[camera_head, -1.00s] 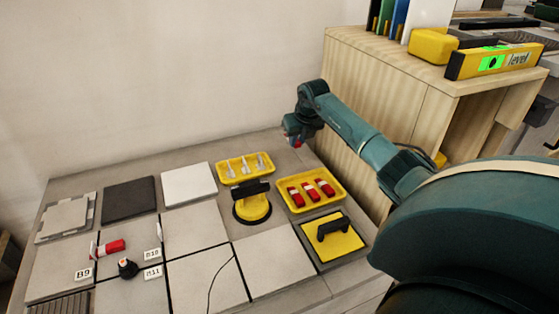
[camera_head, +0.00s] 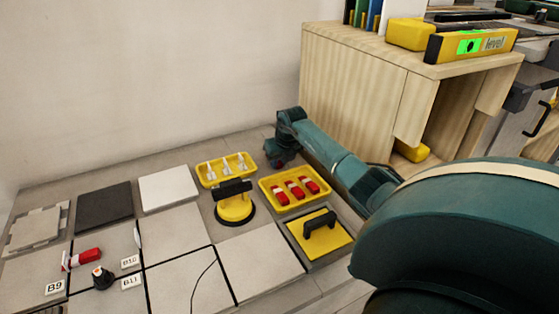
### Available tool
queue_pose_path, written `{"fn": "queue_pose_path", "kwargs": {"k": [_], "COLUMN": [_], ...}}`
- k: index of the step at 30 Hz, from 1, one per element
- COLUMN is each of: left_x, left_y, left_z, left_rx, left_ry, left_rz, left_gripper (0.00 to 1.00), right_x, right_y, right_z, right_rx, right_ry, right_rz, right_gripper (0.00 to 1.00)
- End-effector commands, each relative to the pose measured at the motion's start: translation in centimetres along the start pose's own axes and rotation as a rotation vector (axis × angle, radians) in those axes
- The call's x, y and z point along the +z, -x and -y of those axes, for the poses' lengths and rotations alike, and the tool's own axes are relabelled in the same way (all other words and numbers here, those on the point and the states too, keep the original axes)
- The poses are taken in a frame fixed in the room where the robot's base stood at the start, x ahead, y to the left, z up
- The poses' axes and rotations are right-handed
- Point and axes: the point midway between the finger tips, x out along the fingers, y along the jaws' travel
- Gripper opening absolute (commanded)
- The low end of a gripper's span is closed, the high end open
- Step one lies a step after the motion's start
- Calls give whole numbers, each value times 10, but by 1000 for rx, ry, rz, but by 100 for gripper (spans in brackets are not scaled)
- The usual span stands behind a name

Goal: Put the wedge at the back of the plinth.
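My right gripper (camera_head: 277,160) is at the end of the teal arm from the right, behind the yellow trays and low near the wall. It is small and dark, with a hint of red at its tip; I cannot tell whether it holds anything. Several red wedges with white ends (camera_head: 301,187) lie in a yellow tray (camera_head: 264,199) in front of it. Another red wedge-like piece (camera_head: 90,256) lies on the tiles at the left. No thing in view is clearly marked as the plinth. My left gripper is not in view.
A yellow suction lifter (camera_head: 235,207) and a tray of white clips (camera_head: 226,168) stand on the tiled surface. A yellow float with a black handle (camera_head: 320,236) lies at the right. A wooden cabinet (camera_head: 350,80) carries a yellow level (camera_head: 470,45). A white wall closes the back.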

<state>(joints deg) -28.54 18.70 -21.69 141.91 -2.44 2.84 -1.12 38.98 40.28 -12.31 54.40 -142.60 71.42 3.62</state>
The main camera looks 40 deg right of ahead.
Motion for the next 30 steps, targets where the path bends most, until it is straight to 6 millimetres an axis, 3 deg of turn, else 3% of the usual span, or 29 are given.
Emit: {"fn": "queue_pose_path", "kwargs": {"k": [7, 17, 22, 30], "left_x": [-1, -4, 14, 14], "left_y": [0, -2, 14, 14], "left_z": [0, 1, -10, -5], "left_rx": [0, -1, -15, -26], "left_ry": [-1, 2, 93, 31], "left_rz": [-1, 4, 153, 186], "left_gripper": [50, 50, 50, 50], "right_x": [0, 3, 4, 3], "right_y": [0, 8, 39, 96], "right_z": [0, 0, 2, 1], "right_rx": [0, 0, -3, -3], "right_ry": [0, 0, 3, 3], "right_rz": [0, 2, 2, 1], "right_gripper": [40, 40, 40, 40]}}
